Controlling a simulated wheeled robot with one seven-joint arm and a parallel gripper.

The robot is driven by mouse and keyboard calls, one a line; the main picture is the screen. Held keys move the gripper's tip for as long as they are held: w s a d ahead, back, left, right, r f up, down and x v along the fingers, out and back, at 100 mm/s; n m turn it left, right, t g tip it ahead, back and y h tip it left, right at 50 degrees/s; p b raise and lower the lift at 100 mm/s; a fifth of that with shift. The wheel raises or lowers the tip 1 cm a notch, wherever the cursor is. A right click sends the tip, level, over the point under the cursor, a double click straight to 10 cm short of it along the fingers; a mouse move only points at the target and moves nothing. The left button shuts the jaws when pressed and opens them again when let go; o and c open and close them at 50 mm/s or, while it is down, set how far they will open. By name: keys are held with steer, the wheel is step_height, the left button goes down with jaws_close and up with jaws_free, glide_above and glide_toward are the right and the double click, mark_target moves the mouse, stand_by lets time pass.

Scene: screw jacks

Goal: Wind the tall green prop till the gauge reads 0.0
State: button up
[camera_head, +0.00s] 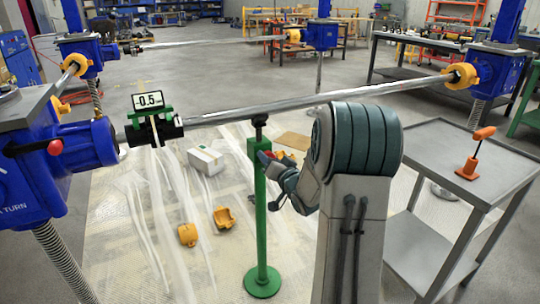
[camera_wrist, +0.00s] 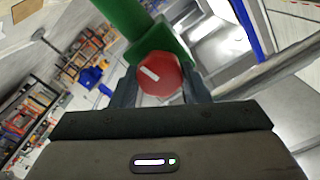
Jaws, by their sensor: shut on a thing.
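The tall green prop (camera_head: 260,210) stands upright on a round green foot under the long steel shaft. Its dark top is at the shaft's underside; I cannot tell whether it touches. The gauge (camera_head: 149,101) sits on a green bracket at the shaft's left part and reads -0.5. My gripper (camera_wrist: 160,84) is shut on the prop's red knob (camera_wrist: 160,73), which has a white mark on its face. In the wrist view the green prop (camera_wrist: 122,14) runs up behind the knob. In the head view my arm partly hides the gripper and knob.
The steel shaft (camera_head: 320,105) spans between blue screw jacks (camera_head: 68,160) left and right. A grey side table (camera_head: 440,150) with an orange-handled tool (camera_head: 475,155) stands at right. Yellow pieces (camera_head: 224,217) and a white box (camera_head: 206,160) lie on the floor left of the prop.

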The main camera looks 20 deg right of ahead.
steer(key=shift+m+p, duration=0.3)
steer(key=shift+m, duration=0.3)
steer(key=o, duration=1)
steer(key=s, duration=0.4)
steer(key=s+p, duration=0.1)
steer(key=s, duration=0.4)
steer(key=s+p, duration=0.1)
steer(key=s, duration=0.4)
steer(key=shift+d, duration=0.3)
steer(key=shift+w, duration=0.1)
stand_by(0.6)
